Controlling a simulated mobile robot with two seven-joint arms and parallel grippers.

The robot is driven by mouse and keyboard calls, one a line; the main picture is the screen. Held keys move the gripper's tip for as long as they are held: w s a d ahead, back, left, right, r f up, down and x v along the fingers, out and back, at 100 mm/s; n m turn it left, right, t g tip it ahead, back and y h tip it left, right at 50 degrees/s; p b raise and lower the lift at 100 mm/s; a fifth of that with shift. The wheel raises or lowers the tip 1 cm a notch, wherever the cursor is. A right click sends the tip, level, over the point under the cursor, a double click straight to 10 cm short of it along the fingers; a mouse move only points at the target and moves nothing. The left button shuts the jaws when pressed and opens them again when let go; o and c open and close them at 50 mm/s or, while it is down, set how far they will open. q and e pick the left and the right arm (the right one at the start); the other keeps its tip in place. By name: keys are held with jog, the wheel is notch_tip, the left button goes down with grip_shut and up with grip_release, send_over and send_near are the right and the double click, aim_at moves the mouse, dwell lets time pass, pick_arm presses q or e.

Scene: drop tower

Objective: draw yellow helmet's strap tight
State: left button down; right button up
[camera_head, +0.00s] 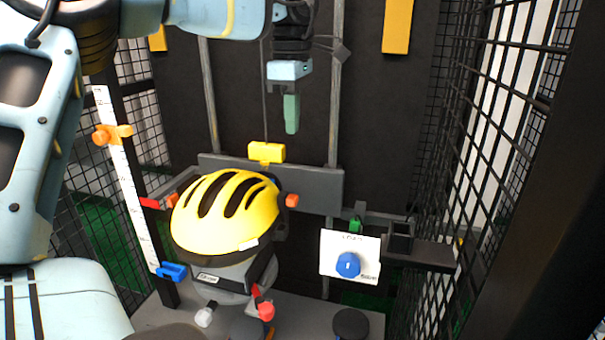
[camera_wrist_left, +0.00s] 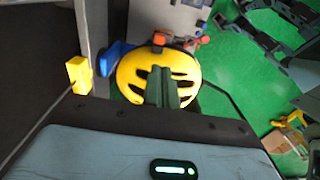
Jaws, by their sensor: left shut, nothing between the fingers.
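The yellow helmet (camera_head: 225,212) with black vents sits on a grey headform in the lower middle of the head view. A dark strap (camera_head: 263,268) runs down its right side, with a red piece (camera_head: 265,310) near the lower end. My left gripper (camera_head: 291,114) hangs above and behind the helmet, green fingers together and empty, apart from it. In the left wrist view the helmet (camera_wrist_left: 131,73) lies beyond the shut fingers (camera_wrist_left: 163,86), which cover part of it; the strap cannot be made out there. My right gripper is not in view.
A yellow block (camera_head: 266,152) is on the grey crossbar behind the helmet. A white panel with a blue knob (camera_head: 348,265) stands right of the helmet. A white scale with an orange slider (camera_head: 113,134) stands left. Black mesh walls (camera_head: 500,150) enclose the right side.

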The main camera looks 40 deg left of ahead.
aim_at(293, 197)
pick_arm(q)
notch_tip(293, 197, down, 14)
jog(key=shift+r+p, duration=0.1)
jog(key=shift+p, duration=0.55)
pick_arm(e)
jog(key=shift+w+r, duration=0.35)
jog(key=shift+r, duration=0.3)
